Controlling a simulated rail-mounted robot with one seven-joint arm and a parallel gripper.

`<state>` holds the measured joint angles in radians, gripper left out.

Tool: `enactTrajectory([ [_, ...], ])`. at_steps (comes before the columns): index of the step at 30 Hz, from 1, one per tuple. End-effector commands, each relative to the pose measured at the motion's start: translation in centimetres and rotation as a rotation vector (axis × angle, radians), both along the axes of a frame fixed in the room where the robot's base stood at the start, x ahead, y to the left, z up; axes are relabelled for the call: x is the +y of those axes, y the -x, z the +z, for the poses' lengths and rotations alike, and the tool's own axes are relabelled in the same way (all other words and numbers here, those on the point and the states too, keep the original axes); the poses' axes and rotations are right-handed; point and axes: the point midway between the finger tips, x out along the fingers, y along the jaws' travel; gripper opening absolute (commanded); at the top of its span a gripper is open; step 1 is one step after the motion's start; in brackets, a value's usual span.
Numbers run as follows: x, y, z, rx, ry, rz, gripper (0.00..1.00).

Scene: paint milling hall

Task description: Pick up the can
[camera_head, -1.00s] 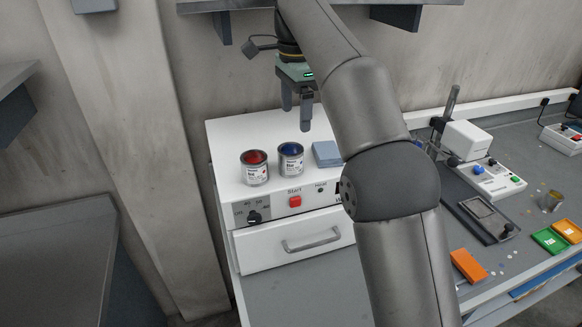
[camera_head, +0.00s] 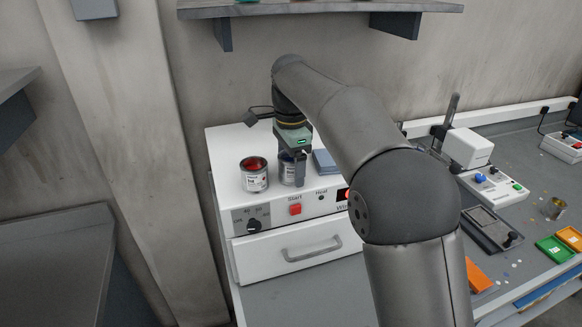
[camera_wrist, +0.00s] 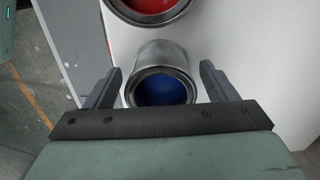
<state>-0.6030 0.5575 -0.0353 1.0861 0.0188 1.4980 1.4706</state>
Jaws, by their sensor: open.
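An open can of blue paint (camera_head: 288,172) stands upright on top of the white machine, partly hidden by my gripper. It also shows in the wrist view (camera_wrist: 162,80), between my two fingers. My gripper (camera_head: 294,178) is open and down at this can, with a finger on either side; in the wrist view (camera_wrist: 161,85) gaps show between the fingers and the can. An open can of red paint (camera_head: 254,176) stands upright just left of the blue one, and it shows at the top of the wrist view (camera_wrist: 150,8).
The white machine (camera_head: 225,155) has a red start button, a knob and a drawer handle on its front. A blue-grey block (camera_head: 324,161) lies right of the cans. A shelf (camera_head: 320,10) hangs above. A bench (camera_head: 530,210) with instruments stands at right.

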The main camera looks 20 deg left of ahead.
Motion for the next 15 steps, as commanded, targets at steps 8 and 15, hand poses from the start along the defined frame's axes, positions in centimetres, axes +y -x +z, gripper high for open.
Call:
enactTrajectory([
  [8,0.00,-0.01,0.01,0.000,0.000,0.000,0.48],
  [15,-0.01,-0.02,0.05,-0.001,-0.001,0.000,0.26],
])
